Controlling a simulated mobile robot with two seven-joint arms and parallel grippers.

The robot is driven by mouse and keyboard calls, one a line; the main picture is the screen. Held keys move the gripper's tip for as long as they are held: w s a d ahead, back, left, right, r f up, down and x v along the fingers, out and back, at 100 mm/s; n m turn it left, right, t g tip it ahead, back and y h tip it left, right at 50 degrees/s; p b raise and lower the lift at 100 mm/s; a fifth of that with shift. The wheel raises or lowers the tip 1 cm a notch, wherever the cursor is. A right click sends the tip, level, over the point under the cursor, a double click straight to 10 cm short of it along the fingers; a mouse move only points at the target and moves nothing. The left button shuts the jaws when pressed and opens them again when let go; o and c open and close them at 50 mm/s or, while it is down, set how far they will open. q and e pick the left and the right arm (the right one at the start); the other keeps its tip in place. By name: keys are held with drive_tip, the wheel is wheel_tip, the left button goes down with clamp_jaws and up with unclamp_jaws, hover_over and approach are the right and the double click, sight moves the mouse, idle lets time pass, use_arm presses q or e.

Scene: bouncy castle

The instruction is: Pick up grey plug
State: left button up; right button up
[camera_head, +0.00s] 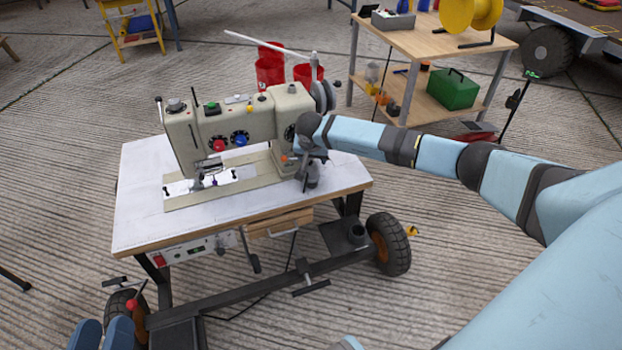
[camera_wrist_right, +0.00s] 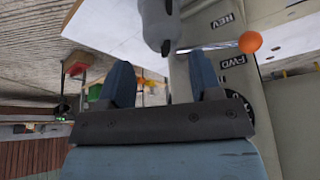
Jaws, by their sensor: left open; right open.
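My right gripper (camera_head: 312,156) is at the right end of the sewing machine, at the end of the light blue arm. In the right wrist view its two blue fingers (camera_wrist_right: 161,80) are apart with nothing gripped between them. A rounded grey piece, which looks like the grey plug (camera_wrist_right: 158,22), lies just beyond the fingertips in that view. In the head view a small grey shape, likely the same plug (camera_head: 313,178), shows just below the right gripper, partly hidden. My left gripper (camera_head: 102,335) shows only its blue fingers at the bottom left, apart and empty.
The beige sewing machine (camera_head: 240,125) stands on a white-topped wheeled table (camera_head: 140,215), close beside my right gripper. An orange knob (camera_wrist_right: 250,42) on it is near the right finger.

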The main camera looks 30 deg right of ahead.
sight(311, 165)
drive_tip(key=shift+w+d+f, duration=0.1)
drive_tip(key=shift+w+f, duration=0.05)
drive_tip(key=shift+f, duration=0.5)
drive_tip(key=f+b, duration=0.2)
drive_tip(key=f, duration=0.1)
drive_tip(key=f+b, duration=0.1)
drive_tip(key=shift+w+f, duration=0.3)
drive_tip(key=shift+f, duration=0.05)
drive_tip(key=shift+w+d+f, duration=0.1)
drive_tip(key=shift+w+f, duration=0.05)
drive_tip(key=shift+f, duration=0.1)
use_arm(q)
drive_tip(key=f+g, duration=0.1)
drive_tip(key=f, duration=0.1)
drive_tip(key=f+g, duration=0.1)
drive_tip(key=f, duration=0.1)
drive_tip(key=shift+d+f+m, duration=0.2)
drive_tip(key=shift+f+m, duration=0.1)
drive_tip(key=shift+f, duration=0.1)
use_arm(e)
drive_tip(key=c, duration=0.7)
use_arm(q)
drive_tip(key=shift+r, duration=0.1)
use_arm(e)
drive_tip(key=shift+r, duration=0.15)
drive_tip(key=shift+c, duration=0.2)
